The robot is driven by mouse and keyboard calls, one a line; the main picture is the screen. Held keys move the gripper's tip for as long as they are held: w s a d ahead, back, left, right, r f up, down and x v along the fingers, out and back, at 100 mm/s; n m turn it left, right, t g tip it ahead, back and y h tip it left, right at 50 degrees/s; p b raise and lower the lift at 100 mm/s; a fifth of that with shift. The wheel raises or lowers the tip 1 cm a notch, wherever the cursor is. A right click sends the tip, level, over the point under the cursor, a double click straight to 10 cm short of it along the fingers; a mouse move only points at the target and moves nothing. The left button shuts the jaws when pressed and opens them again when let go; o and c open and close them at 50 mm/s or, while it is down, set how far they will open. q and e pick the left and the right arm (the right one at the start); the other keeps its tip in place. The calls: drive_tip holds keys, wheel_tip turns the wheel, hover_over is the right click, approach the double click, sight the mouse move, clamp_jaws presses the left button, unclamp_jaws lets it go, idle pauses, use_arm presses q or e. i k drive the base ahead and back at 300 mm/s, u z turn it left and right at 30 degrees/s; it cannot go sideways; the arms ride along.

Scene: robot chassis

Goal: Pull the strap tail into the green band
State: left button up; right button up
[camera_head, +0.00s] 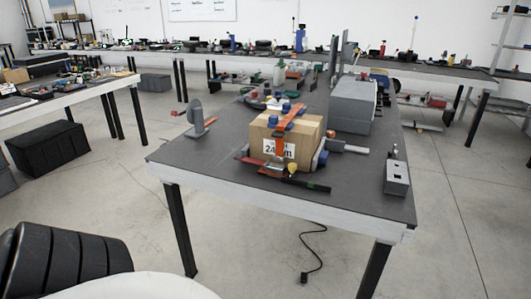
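A cardboard box (262,152) with a white label stands on the dark-topped table. An orange strap (280,140) runs over its top and down its front, past a blue part (292,110) on top. At the box's front foot lies a low strip with a red part (262,166) and a dark part. A small green band (319,187) shows near the strip's right end. The strap's lower end appears near the red part, left of the green band; its exact tip is too small to tell. Neither of my grippers is in view.
A grey upright piece (196,119) stands left of the box. A large grey block (352,106) stands behind it to the right, and a grey holed block (397,178) lies near the right edge. The tabletop in front of the box is mostly clear.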

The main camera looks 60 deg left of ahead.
sight(292, 173)
drive_tip(key=u, duration=1.1)
drive_tip(key=i, duration=0.15)
drive_tip(key=u, duration=0.1)
